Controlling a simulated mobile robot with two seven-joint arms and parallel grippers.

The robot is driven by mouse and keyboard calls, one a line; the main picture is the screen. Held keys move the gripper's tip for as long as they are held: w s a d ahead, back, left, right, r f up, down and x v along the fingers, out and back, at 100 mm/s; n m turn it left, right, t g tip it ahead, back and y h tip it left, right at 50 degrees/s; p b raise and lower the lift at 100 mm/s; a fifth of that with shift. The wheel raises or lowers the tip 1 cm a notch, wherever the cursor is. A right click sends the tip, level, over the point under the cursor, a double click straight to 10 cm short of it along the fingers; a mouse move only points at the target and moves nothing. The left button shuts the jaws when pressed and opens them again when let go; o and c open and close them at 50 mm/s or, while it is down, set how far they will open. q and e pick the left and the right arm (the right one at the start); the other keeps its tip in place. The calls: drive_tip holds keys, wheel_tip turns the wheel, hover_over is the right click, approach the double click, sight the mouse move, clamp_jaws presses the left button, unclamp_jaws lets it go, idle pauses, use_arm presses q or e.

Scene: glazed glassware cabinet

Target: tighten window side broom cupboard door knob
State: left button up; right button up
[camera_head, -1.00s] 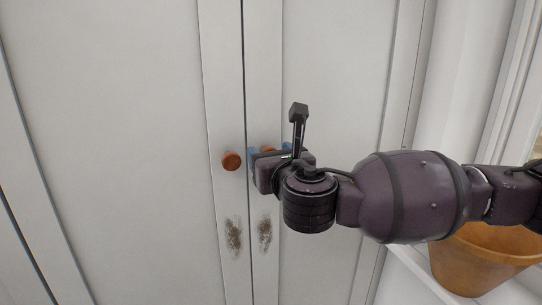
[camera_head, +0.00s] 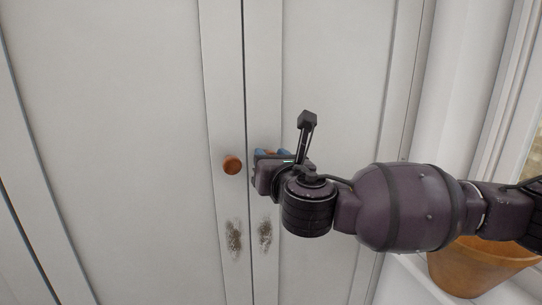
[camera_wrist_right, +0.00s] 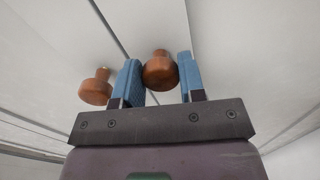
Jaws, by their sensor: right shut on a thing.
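The window-side door knob (camera_wrist_right: 160,70), round and orange-brown, sits on the right-hand white cupboard door (camera_head: 335,90). In the head view only a sliver of it shows behind my gripper. My right gripper (camera_head: 270,155) reaches in from the right and is shut on this knob. In the right wrist view the two blue fingers of my right gripper (camera_wrist_right: 160,80) stand on either side of the knob. The other door's knob (camera_head: 232,165) is free, just left of my gripper; it also shows in the right wrist view (camera_wrist_right: 95,90). My left gripper is not in view.
Worn dark patches (camera_head: 234,237) mark both doors below the knobs. An orange-brown pot (camera_head: 478,268) stands on a white sill at the lower right, beneath my right arm. A window frame (camera_head: 505,90) is at the right edge. The space left of the knobs is clear.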

use_arm(q)
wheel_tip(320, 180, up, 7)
drive_tip(key=p, duration=0.6)
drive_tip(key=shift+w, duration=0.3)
use_arm(e)
drive_tip(key=shift+d+f+m, duration=0.1)
drive_tip(key=shift+f+m, duration=0.05)
drive_tip(key=shift+m, duration=3.95)
drive_tip(key=shift+d+f+m, duration=0.1)
drive_tip(key=shift+m, duration=4)
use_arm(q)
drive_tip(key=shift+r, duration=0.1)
use_arm(e)
drive_tip(key=o, duration=0.9)
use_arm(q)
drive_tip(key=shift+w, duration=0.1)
